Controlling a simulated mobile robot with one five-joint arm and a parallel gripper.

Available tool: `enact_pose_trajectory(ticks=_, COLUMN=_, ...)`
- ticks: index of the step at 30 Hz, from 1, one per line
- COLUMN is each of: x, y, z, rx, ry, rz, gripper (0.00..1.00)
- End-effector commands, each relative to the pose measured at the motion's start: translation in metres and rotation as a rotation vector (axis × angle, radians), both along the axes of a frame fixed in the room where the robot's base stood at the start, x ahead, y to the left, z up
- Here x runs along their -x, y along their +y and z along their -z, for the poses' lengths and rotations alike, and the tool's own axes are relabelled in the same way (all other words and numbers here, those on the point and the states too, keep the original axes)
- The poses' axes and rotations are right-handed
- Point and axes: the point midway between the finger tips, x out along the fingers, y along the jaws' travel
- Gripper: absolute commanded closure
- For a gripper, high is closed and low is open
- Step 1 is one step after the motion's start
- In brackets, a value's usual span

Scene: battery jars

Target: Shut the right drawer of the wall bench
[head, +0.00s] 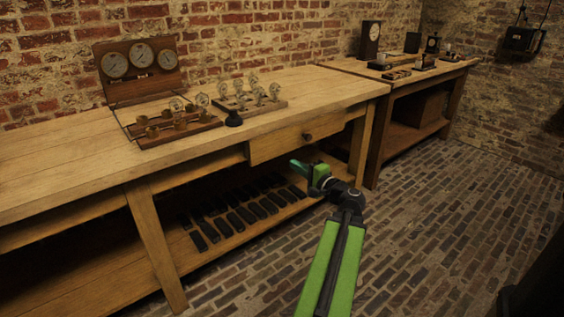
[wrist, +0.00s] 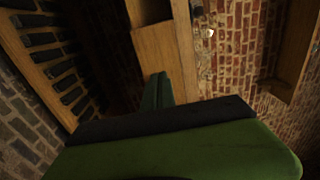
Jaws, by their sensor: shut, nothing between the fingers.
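The wall bench (head: 60,175) is a long pale wooden table against the brick wall. Its right drawer (head: 275,147) has a plain wooden front with a dark round knob (head: 307,136). The front seems to stand slightly forward of the bench's front, but I cannot tell how far. My gripper (head: 296,164) is shut and empty, just below and in front of the drawer, apart from the knob in the head view. In the wrist view my green fingertips (wrist: 161,76) point towards a wooden panel (wrist: 160,52), possibly the drawer; the knob does not clearly show there.
A lower shelf (head: 165,262) holds several dark blocks. On the bench top stand a gauge panel (head: 138,70) and racks of small fittings (head: 175,130). A second bench (head: 440,75) stands to the right.

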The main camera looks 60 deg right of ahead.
Motion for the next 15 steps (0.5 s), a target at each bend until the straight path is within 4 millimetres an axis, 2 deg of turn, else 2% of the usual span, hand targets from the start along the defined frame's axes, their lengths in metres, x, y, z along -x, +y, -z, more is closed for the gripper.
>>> enact_pose_trajectory(ticks=15, x=-0.103, y=-0.033, z=0.000, rx=0.000, ry=0.002, rz=-0.004, gripper=1.00)
